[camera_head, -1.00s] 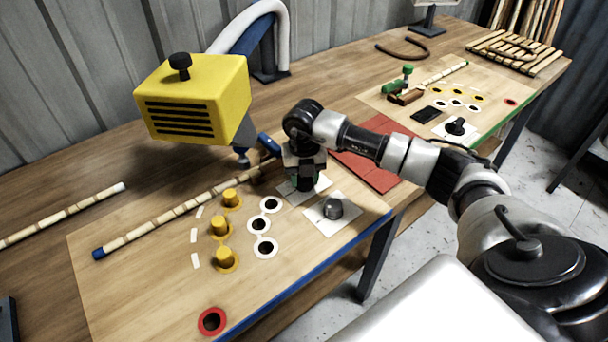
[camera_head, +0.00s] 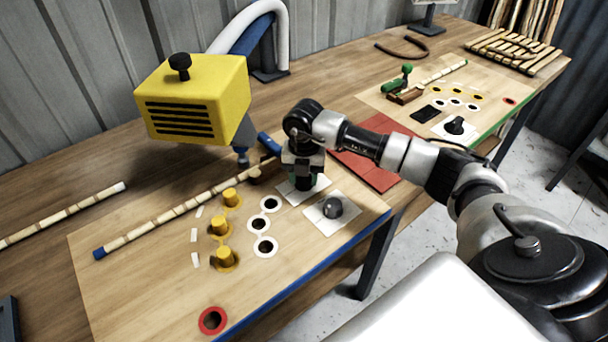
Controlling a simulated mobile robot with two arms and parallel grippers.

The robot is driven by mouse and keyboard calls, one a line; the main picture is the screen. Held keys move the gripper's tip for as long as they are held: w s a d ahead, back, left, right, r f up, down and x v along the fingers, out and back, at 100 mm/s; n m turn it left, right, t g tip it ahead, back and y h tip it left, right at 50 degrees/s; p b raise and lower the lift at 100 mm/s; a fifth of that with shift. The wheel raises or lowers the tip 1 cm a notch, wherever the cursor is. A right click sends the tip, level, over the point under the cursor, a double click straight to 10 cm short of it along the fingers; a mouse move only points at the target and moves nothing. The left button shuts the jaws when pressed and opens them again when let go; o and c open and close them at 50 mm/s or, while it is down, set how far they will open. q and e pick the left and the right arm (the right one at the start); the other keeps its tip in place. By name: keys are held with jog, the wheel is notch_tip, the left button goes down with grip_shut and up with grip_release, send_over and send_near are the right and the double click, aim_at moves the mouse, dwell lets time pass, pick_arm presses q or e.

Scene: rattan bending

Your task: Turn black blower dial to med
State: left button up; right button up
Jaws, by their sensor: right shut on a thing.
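My right gripper (camera_head: 303,181) points down at a white plate (camera_head: 292,198) on the near wooden board. It is shut on a dark thing there, which looks like the black blower dial but is mostly hidden by the fingers, so its pointer and marks cannot be read. A dark grey round knob (camera_head: 332,207) stands on a second white plate beside it, apart from the gripper. The yellow blower (camera_head: 192,100) with a black knob (camera_head: 180,62) on top hangs over the board at upper left. My left gripper is not in view.
Several yellow pegs (camera_head: 221,225) and white-ringed holes (camera_head: 265,247) lie left of the gripper. A rattan pole (camera_head: 180,209) lies behind them. A red-ringed hole (camera_head: 212,320) is at the front, a red mat (camera_head: 372,152) behind my arm. A similar board with a black dial (camera_head: 456,125) is farther right.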

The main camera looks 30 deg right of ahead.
jog(key=o, duration=0.9)
jog(key=shift+o, duration=0.2)
jog(key=shift+r, duration=0.15)
notch_tip(320, 180, up, 11)
jog(key=b, duration=0.1)
jog(key=shift+f, duration=0.2)
